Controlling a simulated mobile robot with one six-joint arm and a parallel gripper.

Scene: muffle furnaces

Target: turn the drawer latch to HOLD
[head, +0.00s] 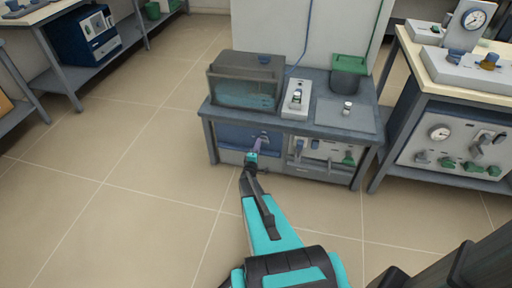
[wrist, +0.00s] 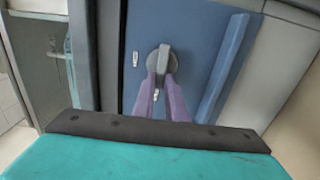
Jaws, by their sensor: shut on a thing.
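The drawer latch (wrist: 161,60) is a grey round knob with a raised bar, on a blue drawer front (wrist: 190,30). In the wrist view its bar runs roughly up and down the picture. Two small white labels sit by it, one to the left (wrist: 135,59) and one below (wrist: 155,94); their text is too small to read. My gripper (wrist: 160,82) has purple fingers, shut on the latch's bar. In the head view, my gripper (head: 257,146) reaches the blue drawer front (head: 234,137) under the bench top; the latch is mostly hidden there.
A blue bar (wrist: 222,68) stands out from the drawer front right of the latch in the wrist view. On the bench are a glass-like tank (head: 245,88), a white switch box (head: 297,98) and a green-topped pot (head: 348,75). A panel with valves (head: 325,150) is right of the drawer. Open floor lies left.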

